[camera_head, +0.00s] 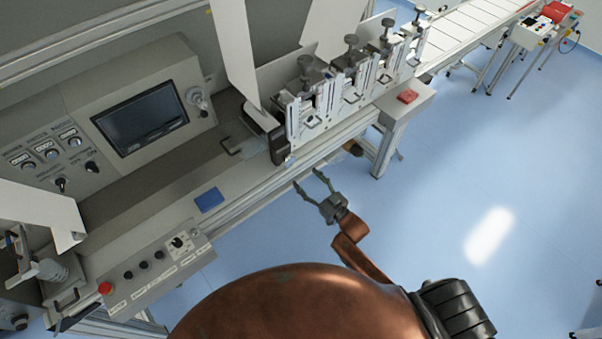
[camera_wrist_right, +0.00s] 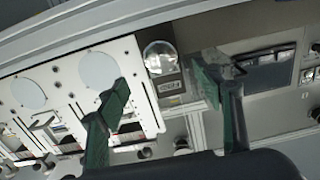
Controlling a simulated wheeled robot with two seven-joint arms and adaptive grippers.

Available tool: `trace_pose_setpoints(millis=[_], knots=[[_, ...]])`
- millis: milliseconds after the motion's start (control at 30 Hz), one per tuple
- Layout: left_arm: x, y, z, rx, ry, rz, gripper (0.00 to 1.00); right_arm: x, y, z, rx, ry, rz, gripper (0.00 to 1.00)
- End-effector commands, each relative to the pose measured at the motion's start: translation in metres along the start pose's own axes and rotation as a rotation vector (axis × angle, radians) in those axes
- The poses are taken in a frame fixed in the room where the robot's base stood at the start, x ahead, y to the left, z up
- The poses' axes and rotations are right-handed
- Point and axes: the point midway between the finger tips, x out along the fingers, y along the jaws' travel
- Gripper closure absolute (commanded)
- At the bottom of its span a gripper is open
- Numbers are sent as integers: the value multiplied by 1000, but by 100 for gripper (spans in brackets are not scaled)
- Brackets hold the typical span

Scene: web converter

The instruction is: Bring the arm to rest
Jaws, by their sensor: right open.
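My right gripper (camera_head: 316,187) is open and empty. It hangs over the blue floor, just off the front edge of the web converter, at the end of my copper-coloured arm. In the right wrist view its two green-padded fingers (camera_wrist_right: 165,95) stand wide apart with nothing between them. Behind them the machine's white roller plates (camera_wrist_right: 85,85) show at the left and its dark screen (camera_wrist_right: 270,72) at the right. My left gripper is not in view.
The web converter's bench (camera_head: 240,190) runs diagonally, with a screen (camera_head: 143,118), roller stations (camera_head: 350,80) and a button panel with a red emergency stop (camera_head: 105,288). A blue pad (camera_head: 209,199) lies on the bench. Open floor (camera_head: 500,170) lies to the right.

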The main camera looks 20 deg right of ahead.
Motion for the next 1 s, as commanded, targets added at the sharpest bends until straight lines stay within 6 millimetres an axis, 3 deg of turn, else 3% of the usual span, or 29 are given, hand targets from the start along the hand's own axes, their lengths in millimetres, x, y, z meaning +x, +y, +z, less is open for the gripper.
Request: trace_pose_setpoints(millis=[667,767,833,1000], knots=[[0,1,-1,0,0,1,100,-6,0,2,1,-4,1,39],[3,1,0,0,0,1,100,-11,4,24,2,-40,15,39],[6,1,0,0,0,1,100,-19,9,54,3,-91,35,39],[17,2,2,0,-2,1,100,-60,24,163,8,-290,100,39]])
